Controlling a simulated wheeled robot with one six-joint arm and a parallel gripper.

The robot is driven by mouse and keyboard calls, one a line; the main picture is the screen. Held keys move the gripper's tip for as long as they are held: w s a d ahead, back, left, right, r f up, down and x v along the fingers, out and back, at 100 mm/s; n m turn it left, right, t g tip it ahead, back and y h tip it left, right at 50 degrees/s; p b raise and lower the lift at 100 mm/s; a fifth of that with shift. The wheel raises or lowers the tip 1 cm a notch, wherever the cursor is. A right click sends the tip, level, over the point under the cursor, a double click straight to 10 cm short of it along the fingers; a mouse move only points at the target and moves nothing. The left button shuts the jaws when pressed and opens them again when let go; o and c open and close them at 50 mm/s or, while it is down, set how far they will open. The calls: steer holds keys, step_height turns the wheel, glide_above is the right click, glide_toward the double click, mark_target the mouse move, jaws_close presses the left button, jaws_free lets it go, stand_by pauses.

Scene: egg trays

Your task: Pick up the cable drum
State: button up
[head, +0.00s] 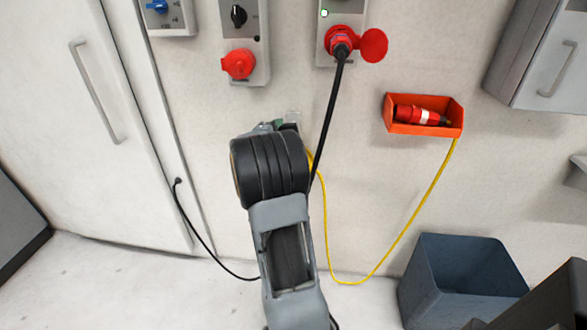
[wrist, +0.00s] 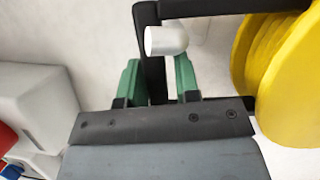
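The cable drum (wrist: 285,75) shows in the wrist view as a yellow, rounded reel at the right edge, partly cut off. A black frame bar (wrist: 148,20) with a pale grey knob (wrist: 166,40) stands beside it. My gripper (wrist: 158,66) has green fingers, set apart on either side of the upright part of the black bar. A gap shows between the bar and the right finger, so the gripper looks open around it. In the head view, my arm hides the drum and most of the gripper; only a bit of green fingertip (head: 279,123) shows.
A yellow cable (head: 409,237) hangs from behind my arm to an orange wall box (head: 450,127) holding a red connector. A black cable (head: 328,115) runs down from a red wall socket. A blue-grey bin (head: 425,285) stands at lower right, a white cabinet (head: 80,130) at left.

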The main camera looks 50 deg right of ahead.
jaws_close()
steer(key=shift+r, duration=0.15)
steer(key=shift+r, duration=0.15)
